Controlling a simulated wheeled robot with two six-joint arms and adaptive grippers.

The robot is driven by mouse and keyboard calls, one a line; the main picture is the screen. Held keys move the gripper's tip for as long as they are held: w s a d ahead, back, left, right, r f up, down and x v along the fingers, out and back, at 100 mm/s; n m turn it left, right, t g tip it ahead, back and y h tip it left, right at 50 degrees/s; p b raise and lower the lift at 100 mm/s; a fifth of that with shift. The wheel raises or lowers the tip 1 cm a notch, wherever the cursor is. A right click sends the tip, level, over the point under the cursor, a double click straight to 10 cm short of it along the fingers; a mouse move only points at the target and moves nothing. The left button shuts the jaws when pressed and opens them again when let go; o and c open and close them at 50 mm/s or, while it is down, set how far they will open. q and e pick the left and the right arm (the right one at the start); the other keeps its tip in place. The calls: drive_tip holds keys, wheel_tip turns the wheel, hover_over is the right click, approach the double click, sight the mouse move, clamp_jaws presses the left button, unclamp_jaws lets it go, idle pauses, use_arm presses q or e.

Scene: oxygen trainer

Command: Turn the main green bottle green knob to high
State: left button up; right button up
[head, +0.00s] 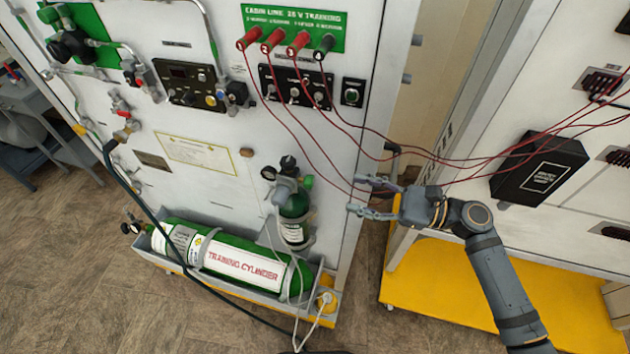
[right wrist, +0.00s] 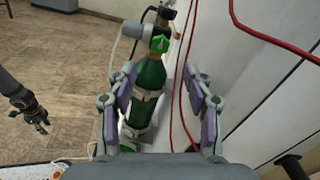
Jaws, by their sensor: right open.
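A small green bottle (head: 294,208) stands upright in a holder on the white panel, with a dark valve on top and a green knob (head: 306,181) at its right side. In the right wrist view the green knob (right wrist: 159,44) faces me at the bottle's neck. A large green cylinder (head: 205,254) labelled "TRAINING CYLINDER" lies in a tray below. My right gripper (head: 358,195) is open and empty, to the right of the upright bottle and apart from it. In the right wrist view the bottle shows between and beyond its fingers. My left gripper (right wrist: 33,112) shows small at the left there; its opening is unclear.
Thin red cables (head: 322,150) run from the red plugs across to the right cabinet, passing close to my right gripper. A black box (head: 540,168) sits on that cabinet. A pale hose hangs beside the upright bottle. Open floor (head: 80,290) lies at the left.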

sight(313, 183)
drive_tip(key=p+x, duration=0.3)
drive_tip(key=x, duration=0.6)
drive_tip(key=shift+w+a, duration=0.1)
drive_tip(key=shift+a, duration=0.2)
drive_tip(key=shift+w+a, duration=0.1)
drive_tip(key=shift+a, duration=0.2)
drive_tip(key=shift+f, duration=0.1)
clamp_jaws()
